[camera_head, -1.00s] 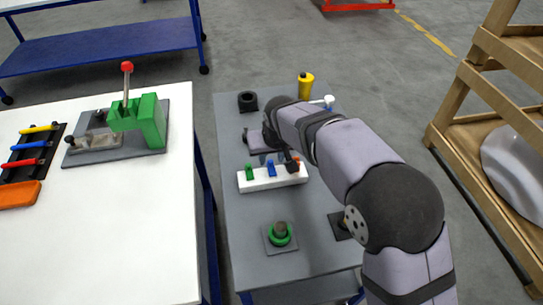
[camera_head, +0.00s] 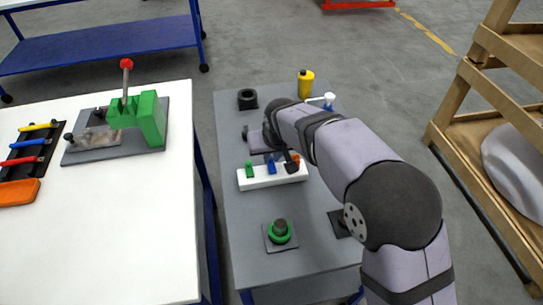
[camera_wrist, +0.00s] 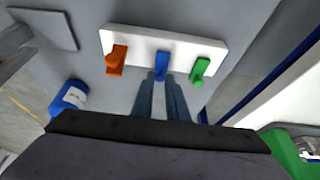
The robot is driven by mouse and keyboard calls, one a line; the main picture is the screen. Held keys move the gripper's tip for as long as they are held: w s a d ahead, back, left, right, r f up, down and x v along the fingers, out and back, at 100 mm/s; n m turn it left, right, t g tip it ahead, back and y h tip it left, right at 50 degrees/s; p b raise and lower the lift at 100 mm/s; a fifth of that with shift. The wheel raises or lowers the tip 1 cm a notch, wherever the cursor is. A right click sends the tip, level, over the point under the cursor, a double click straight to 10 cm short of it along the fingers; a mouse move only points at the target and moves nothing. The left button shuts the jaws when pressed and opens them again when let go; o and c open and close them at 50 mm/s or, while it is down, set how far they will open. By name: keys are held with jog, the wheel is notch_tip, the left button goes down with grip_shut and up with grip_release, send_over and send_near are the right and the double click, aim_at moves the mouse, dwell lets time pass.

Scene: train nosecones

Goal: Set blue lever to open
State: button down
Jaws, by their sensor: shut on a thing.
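The blue lever (camera_head: 272,167) stands on a white block (camera_head: 258,182) between a green lever (camera_head: 250,169) and an orange lever (camera_head: 295,161). In the wrist view, the blue lever (camera_wrist: 162,64) sits at the tips of my gripper (camera_wrist: 163,82). The two grey fingers are close together and shut on it. The orange lever (camera_wrist: 116,60) is to its left and the green lever (camera_wrist: 200,70) to its right, both clear of the fingers. In the head view my arm hides most of the gripper. The exact tilt of the blue lever is hard to tell.
The white block lies on a grey table (camera_head: 245,225). A green ring on a post (camera_head: 280,233) stands in front, a black part (camera_head: 247,99) and a yellow bottle (camera_head: 306,83) behind. A white table (camera_head: 120,230) stands left.

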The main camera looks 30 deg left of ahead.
aim_at(271, 161)
jog(key=shift+s+d+f+b, duration=0.1)
jog(key=shift+f+b, duration=0.1)
jog(key=shift+b, duration=0.7)
jog(key=t+y+b, duration=0.1)
jog(key=b, duration=0.3)
jog(key=shift+s+d, duration=0.2)
jog(key=t+y+b, duration=0.1)
jog(key=b, duration=0.4)
jog(key=s+d+t+y+b, duration=0.1)
jog(key=b, duration=0.3)
jog(key=shift+r+b, duration=0.1)
jog(key=shift+b, duration=0.3)
jog(key=t+y+b, duration=0.1)
jog(key=b, duration=0.9)
jog(key=s+d+t+y+b, duration=0.1)
jog(key=t+y+b, duration=0.1)
jog(key=b, duration=0.7)
jog(key=shift+s+d+f+b, duration=0.2)
jog(key=shift+b, duration=0.2)
jog(key=b, duration=0.3)
jog(key=t+y+b, duration=0.1)
jog(key=b, duration=0.2)
jog(key=shift+s+d+r, duration=0.1)
jog(key=shift+s+d, duration=0.15)
jog(key=b, duration=0.2)
jog(key=shift+s+d+r+b, duration=0.1)
jog(key=shift+r+b, duration=0.15)
jog(key=shift+b, duration=0.1)
jog(key=shift+t+y, duration=0.3)
